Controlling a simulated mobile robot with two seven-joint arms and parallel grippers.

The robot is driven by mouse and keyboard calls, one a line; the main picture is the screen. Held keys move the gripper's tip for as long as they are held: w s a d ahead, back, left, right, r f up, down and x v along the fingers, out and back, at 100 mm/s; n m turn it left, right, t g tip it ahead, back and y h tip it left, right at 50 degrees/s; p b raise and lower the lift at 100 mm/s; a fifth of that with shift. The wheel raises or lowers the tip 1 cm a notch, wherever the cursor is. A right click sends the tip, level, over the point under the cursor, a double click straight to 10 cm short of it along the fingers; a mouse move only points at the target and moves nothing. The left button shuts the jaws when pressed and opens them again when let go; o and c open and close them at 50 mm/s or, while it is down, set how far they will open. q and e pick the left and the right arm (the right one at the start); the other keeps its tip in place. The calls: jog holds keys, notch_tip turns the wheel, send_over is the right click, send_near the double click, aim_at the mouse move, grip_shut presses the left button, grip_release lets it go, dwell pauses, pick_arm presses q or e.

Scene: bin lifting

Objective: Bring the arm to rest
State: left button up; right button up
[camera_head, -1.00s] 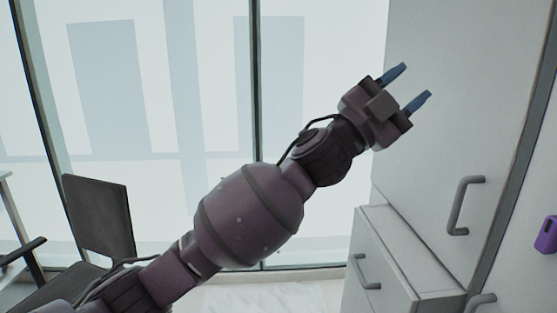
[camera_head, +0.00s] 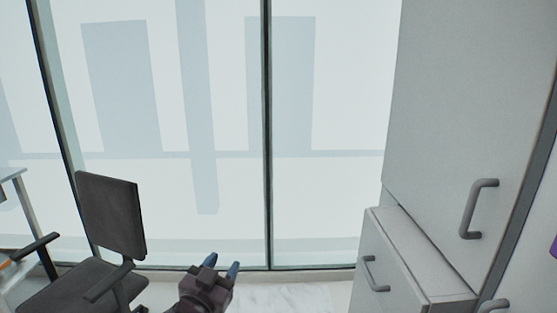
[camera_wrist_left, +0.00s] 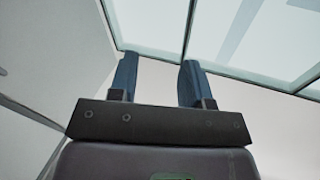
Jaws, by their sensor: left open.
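My left gripper (camera_head: 222,266) is low in the head view, near the bottom edge and left of the middle. Its two blue fingers are apart, with nothing between them. In the left wrist view the fingers of my left gripper (camera_wrist_left: 157,82) are also spread and empty, with glass panes and a pale wall beyond them. Most of my left arm is below the head view. My right gripper is not in view.
A dark office chair (camera_head: 112,215) stands at the left. A low cabinet (camera_head: 425,268) and a tall grey cabinet (camera_head: 440,110) with handles stand at the right. A glass wall (camera_head: 330,190) closes the back. Pale floor shows between chair and cabinet.

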pick_arm(q)
jog(key=s+a+f+n+g+y, duration=0.2)
jog(key=s+a+f, duration=0.5)
jog(key=s+f, duration=0.6)
jog(key=s+a+f+n+g+y, duration=0.2)
jog(key=s+a+f, duration=0.6)
jog(key=s+f, duration=0.5)
jog(key=shift+s+a+n+g+y, duration=0.15)
jog(key=shift+a+n+g+y, duration=0.15)
jog(key=shift+g+y, duration=0.7)
